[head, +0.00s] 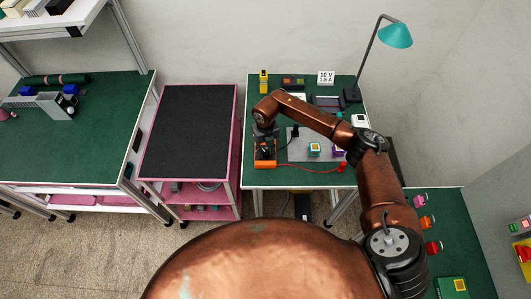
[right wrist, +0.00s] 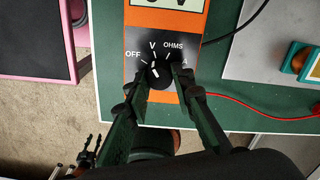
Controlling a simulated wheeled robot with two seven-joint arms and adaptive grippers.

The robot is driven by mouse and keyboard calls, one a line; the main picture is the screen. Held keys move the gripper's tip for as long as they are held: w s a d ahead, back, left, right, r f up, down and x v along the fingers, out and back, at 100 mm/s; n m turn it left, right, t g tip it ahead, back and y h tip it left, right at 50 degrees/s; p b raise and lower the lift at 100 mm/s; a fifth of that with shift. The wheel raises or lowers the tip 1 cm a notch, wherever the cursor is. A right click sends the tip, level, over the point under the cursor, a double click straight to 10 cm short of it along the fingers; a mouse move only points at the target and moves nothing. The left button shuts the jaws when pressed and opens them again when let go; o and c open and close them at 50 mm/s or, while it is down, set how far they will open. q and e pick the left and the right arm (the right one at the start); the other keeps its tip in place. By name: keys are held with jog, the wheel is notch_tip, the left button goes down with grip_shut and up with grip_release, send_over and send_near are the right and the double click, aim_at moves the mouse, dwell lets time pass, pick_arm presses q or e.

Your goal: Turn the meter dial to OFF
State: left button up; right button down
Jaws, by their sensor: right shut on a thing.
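The orange meter (head: 265,164) lies at the front left of the green-topped table in the head view. In the right wrist view the meter (right wrist: 193,22) has a black face with the labels OFF, V, OHMS and A around its dial (right wrist: 155,72). The dial has a white mark; which label it points at is not clear. My right gripper (right wrist: 165,74) is shut on the dial, its fingers hiding part of it and the face. A small dark pronged part at the lower left looks like my left gripper (right wrist: 87,150); its opening cannot be made out.
A red lead (right wrist: 240,107) and a black lead (right wrist: 235,33) run right from the meter. A grey plate (head: 296,152) with small blocks lies beside it. A teal lamp (head: 396,37) stands at the back right. A pink cart (head: 238,120) stands left, across a gap.

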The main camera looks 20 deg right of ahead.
aim_at(266, 152)
jog(key=n+b, duration=0.2)
jog(key=n, duration=0.1)
jog(key=shift+f, duration=0.1)
jog(key=shift+n+b, duration=0.95)
jog(key=shift+n, duration=0.15)
jog(key=c, duration=1.7)
grip_release()
jog(key=shift+o, duration=0.2)
jog(key=shift+r, duration=0.25)
notch_tip(266, 152, up, 12)
